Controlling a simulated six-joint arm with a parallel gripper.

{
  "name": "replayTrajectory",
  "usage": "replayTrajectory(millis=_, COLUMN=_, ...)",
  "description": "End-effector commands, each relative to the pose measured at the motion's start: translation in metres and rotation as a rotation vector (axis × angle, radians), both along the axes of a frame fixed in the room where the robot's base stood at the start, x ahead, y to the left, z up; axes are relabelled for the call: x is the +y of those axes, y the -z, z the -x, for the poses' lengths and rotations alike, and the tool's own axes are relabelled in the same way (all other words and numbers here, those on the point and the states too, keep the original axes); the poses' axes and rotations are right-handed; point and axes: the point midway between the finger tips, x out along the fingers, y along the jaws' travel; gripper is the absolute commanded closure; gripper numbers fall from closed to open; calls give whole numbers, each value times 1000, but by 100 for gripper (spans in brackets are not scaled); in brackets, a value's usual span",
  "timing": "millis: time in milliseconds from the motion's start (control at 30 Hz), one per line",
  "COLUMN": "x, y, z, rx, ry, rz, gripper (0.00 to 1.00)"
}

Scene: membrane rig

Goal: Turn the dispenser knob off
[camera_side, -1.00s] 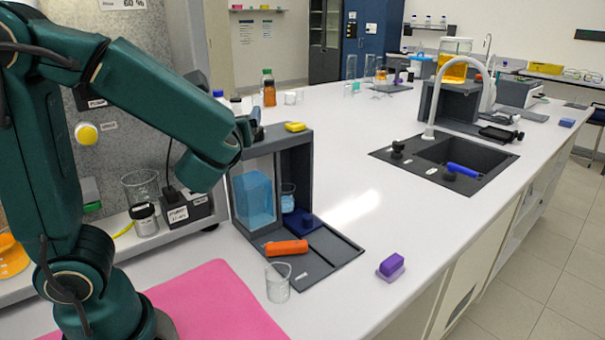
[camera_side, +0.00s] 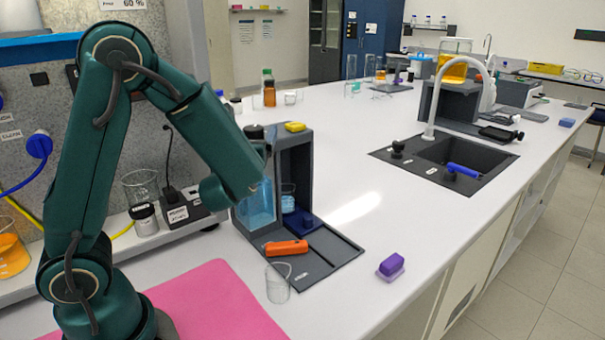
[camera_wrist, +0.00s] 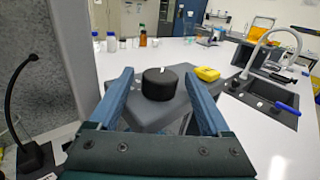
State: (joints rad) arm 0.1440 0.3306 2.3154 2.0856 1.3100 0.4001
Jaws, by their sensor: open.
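The dispenser is a dark grey housing (camera_side: 304,180) with a clear tank of blue liquid (camera_side: 256,203). Its black round knob (camera_wrist: 160,84) sits on the top face with a small white mark at its upper edge, and it shows at the top left of the dispenser in the side view (camera_side: 254,131). My gripper (camera_wrist: 158,76) is open, with one blue finger to each side of the knob in the wrist view. Gaps show between knob and fingers, and the knob appears a little beyond or below the tips; exact height is unclear. The fingers are mostly hidden in the side view.
A yellow block (camera_wrist: 207,74) lies on the dispenser's top, right of the knob. A glass beaker (camera_side: 278,283) and an orange block (camera_side: 286,248) are at its front. A grey panel wall (camera_wrist: 50,70) stands close on the left.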

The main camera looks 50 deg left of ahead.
Motion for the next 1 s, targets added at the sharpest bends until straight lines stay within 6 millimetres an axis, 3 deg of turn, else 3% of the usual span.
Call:
replayTrajectory(millis=400, x=7, y=0, z=-6, rx=2, ry=0, rz=-1, gripper=18)
replayTrajectory(millis=600, x=7, y=0, z=-6, rx=0, ry=0, rz=-1, gripper=95)
replayTrajectory(millis=633, x=7, y=0, z=-6, rx=0, ry=0, rz=-1, gripper=100)
replayTrajectory(millis=1000, x=6, y=-1, z=-6, rx=-3, ry=-62, rz=0, gripper=100)
